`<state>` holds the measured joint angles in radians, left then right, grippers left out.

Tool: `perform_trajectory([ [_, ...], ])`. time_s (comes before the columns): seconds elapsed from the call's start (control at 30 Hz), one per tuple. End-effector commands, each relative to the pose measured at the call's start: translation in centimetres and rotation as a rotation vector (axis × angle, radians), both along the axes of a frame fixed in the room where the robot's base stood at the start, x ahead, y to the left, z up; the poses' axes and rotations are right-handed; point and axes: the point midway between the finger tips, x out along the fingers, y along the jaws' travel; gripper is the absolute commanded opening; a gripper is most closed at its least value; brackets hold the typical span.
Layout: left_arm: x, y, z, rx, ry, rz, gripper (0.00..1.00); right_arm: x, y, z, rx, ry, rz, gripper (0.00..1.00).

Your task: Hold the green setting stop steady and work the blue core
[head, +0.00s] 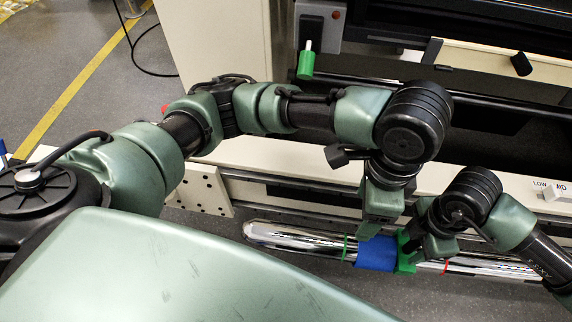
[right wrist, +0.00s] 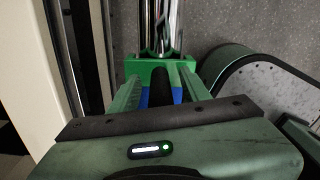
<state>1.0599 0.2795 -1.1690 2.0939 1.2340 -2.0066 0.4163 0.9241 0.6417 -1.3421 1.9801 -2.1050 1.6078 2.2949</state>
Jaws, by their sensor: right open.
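The blue core (head: 375,253) is a sleeve around a polished metal tube, low and right of centre in the head view. The green setting stop (head: 405,255) sits directly right of it on the same tube. My left gripper (head: 377,228) comes down onto the blue core from above; its fingertips are partly hidden, so its grip is unclear. My right gripper (head: 408,245) is open at the green stop. In the right wrist view its fingers (right wrist: 160,90) point at the green stop (right wrist: 148,68), with some blue core (right wrist: 146,98) visible between them.
The chrome tube (head: 300,238) runs beneath a pale machine ledge (head: 300,158) and carries a thin green ring (head: 346,248) and a red ring (head: 445,267). A green-handled lever (head: 306,65) hangs at the back. Both forearms are close together.

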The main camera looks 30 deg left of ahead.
Motion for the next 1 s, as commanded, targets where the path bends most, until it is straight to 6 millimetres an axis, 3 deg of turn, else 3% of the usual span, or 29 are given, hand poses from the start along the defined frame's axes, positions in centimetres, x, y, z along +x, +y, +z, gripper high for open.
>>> perform_trajectory([
  [0.17, 0.0, 0.0, 0.0, 0.0, 0.0, 0.0, 0.68, 0.1, 0.1, 2.1, 0.003, -0.004, 0.001, 0.47],
  [0.4, 0.0, 0.0, 0.0, 0.0, 0.0, 0.0, 0.68, 0.2, 0.1, 7.3, 0.003, -0.005, 0.001, 0.47],
  [0.6, 0.0, 0.0, 0.0, 0.0, 0.0, 0.0, 0.68, 0.1, 0.0, 10.5, 0.001, -0.002, 0.0, 0.47],
  [0.77, 0.0, 0.0, 0.0, 0.0, 0.0, 0.0, 0.68, 0.1, 0.0, 11.7, 0.001, -0.001, 0.0, 0.47],
  [1.0, 0.0, 0.0, 0.0, 0.0, 0.0, 0.0, 0.68, 0.0, 0.0, 11.9, -0.001, 0.001, 0.0, 0.47],
])
